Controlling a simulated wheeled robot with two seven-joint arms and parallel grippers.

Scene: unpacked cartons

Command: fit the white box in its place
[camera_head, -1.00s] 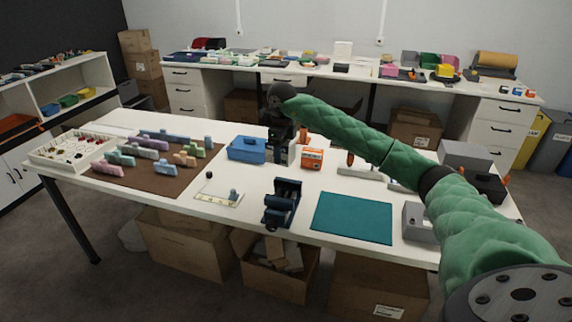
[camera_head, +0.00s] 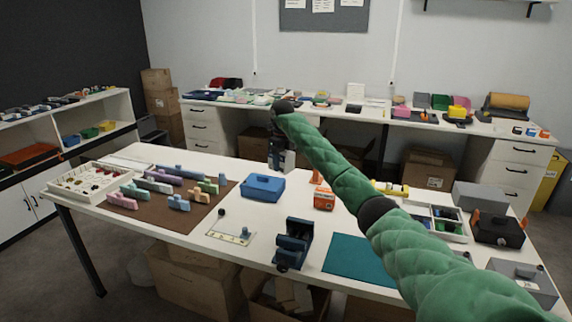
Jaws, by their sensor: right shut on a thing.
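My right gripper (camera_head: 281,163), dark, hangs at the end of the green arm behind the blue box, near the far edge of the front table. It is shut on a small white box (camera_head: 290,159), which is mostly hidden by the gripper and very small in view. I cannot tell whether it touches the table. No place for the box can be told apart with certainty. My left gripper is not in view.
The white table (camera_head: 205,255) holds a blue box (camera_head: 263,187), an orange box (camera_head: 324,199), a dark blue stand (camera_head: 294,243), a teal mat (camera_head: 358,261) and a brown mat (camera_head: 160,214) with coloured blocks. Another table with clutter (camera_head: 376,112) stands behind.

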